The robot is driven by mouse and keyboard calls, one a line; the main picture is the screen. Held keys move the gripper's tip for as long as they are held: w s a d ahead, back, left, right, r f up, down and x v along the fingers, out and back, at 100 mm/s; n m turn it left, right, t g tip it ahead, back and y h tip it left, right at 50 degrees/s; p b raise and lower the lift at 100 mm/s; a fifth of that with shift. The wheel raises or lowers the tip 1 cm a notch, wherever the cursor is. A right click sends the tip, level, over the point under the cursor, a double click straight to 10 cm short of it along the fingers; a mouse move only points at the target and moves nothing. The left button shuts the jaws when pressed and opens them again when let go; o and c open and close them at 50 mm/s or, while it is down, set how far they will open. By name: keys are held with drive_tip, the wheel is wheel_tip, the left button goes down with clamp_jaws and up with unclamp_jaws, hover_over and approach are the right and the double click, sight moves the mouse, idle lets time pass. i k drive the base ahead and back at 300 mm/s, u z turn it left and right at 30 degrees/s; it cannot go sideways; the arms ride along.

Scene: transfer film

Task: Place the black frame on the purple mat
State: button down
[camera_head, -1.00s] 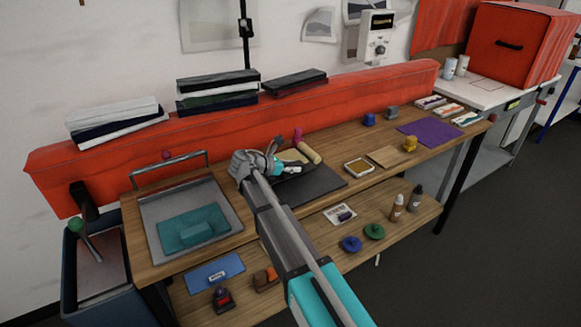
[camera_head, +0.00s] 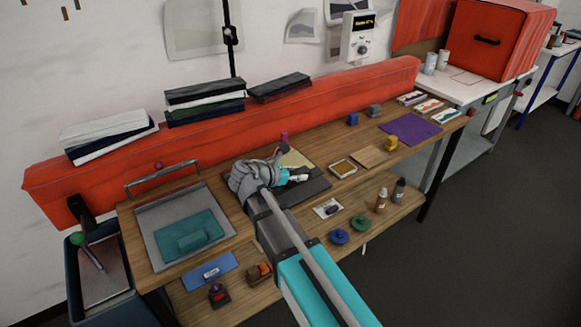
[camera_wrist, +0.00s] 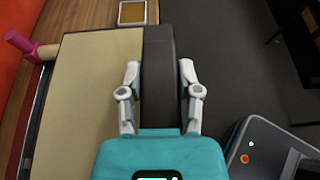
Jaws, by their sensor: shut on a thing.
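The black frame (camera_head: 316,188) is at the middle of the wooden bench in the head view, partly hidden by my gripper. In the wrist view it shows as a dark bar (camera_wrist: 160,55) beside a beige panel (camera_wrist: 92,95). My gripper (camera_wrist: 160,68) is shut on this bar, one finger on each side; it also shows in the head view (camera_head: 300,175). Whether the frame touches the bench is unclear. The purple mat (camera_head: 416,130) lies flat on the bench's right part, apart from the frame.
A wooden board (camera_head: 369,157) and a small framed tray (camera_head: 342,168) lie between frame and mat. A pink-handled tool (camera_wrist: 20,43) is beside the beige panel. A metal tray (camera_head: 160,225) is left.

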sight(412, 128)
drive_tip(key=k, duration=1.35)
drive_tip(key=z, duration=0.4)
drive_tip(key=i, duration=0.95)
drive_tip(key=z, duration=1)
drive_tip(key=i, duration=1.35)
